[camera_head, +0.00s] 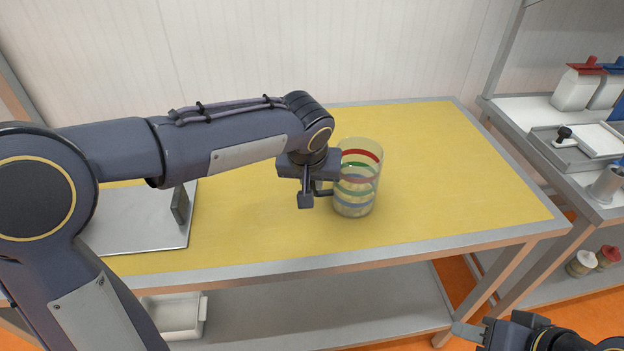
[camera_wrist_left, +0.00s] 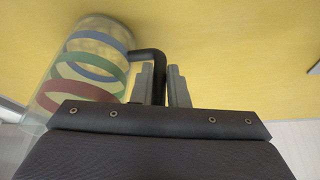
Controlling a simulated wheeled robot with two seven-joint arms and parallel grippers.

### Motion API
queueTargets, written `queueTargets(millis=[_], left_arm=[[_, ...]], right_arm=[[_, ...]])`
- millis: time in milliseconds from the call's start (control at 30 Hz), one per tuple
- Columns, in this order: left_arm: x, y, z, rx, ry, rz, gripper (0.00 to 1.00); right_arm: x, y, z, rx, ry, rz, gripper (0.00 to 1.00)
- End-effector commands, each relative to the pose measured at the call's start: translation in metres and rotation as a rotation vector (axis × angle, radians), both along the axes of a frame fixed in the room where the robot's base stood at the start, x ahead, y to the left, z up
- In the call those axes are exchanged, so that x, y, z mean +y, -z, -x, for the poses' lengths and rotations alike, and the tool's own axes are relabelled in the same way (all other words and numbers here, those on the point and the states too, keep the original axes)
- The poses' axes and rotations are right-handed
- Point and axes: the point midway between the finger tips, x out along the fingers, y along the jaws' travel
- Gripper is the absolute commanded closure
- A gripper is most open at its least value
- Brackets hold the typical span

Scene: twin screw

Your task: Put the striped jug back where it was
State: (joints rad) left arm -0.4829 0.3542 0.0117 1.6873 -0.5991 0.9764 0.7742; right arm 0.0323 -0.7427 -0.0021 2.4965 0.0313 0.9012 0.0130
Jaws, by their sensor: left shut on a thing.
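The striped jug (camera_head: 358,180) is clear, with red, green and blue bands, and stands upright over the middle of the yellow table top. I cannot tell whether its base touches the table or is slightly above it. In the left wrist view the jug (camera_wrist_left: 85,65) is at the upper left, its black handle (camera_wrist_left: 148,54) running between the fingers. My left gripper (camera_head: 313,190) is left of the jug and shut on the handle. My right gripper (camera_head: 476,332) is low at the right, away from the jug; its finger opening is unclear.
The yellow table top (camera_head: 450,170) is clear to the right of the jug. A grey plate with an upright dark piece (camera_head: 180,205) lies at the left, partly behind my arm. A shelf rack (camera_head: 545,140) with containers stands at the right. A white bin (camera_head: 172,318) is below the table.

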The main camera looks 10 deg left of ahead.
Motion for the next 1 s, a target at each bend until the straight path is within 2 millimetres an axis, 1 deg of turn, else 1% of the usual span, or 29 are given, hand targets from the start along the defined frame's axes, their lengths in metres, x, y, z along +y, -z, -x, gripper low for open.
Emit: queueTargets(millis=[133, 233, 267, 400, 433, 667, 767, 800, 867, 967, 1000], left_arm=[[0.000, -0.001, 0.000, -0.001, -0.001, 0.001, 1.00], [0.000, 0.002, 0.000, -0.001, -0.001, 0.001, 1.00], [0.000, 0.003, 0.000, 0.000, -0.001, 0.000, 0.85], [0.000, 0.001, 0.000, 0.000, -0.001, 0.000, 0.67], [0.000, 0.001, 0.000, 0.000, -0.001, 0.000, 0.65], [0.000, 0.001, 0.000, 0.000, -0.001, 0.000, 0.65], [0.000, -0.004, 0.000, 0.000, -0.001, 0.000, 0.65], [0.000, -0.006, 0.001, -0.002, -0.001, 0.000, 0.65], [0.000, -0.013, 0.004, -0.004, -0.001, 0.002, 0.65], [-0.001, -0.031, 0.011, -0.005, -0.001, 0.003, 0.65], [-0.001, -0.039, 0.015, -0.006, 0.001, 0.004, 0.65]], right_arm=[[0.000, 0.000, 0.000, 0.000, 0.000, 0.000, 0.62], [0.000, 0.003, 0.000, 0.000, 0.000, 0.000, 0.62], [0.000, 0.003, 0.000, 0.000, 0.000, 0.000, 0.62], [0.000, 0.002, 0.000, 0.000, 0.000, 0.000, 0.62], [0.000, 0.002, 0.000, 0.000, 0.000, 0.000, 0.62], [0.000, 0.002, 0.000, 0.000, 0.000, 0.000, 0.62], [0.000, -0.003, 0.000, 0.000, 0.000, 0.000, 0.62], [0.000, -0.001, 0.000, 0.000, 0.000, 0.000, 0.62], [0.000, -0.001, 0.000, 0.000, 0.000, 0.000, 0.62], [0.000, -0.002, 0.000, 0.000, 0.000, 0.000, 0.62], [0.000, -0.002, 0.000, 0.000, 0.000, 0.000, 0.62]])
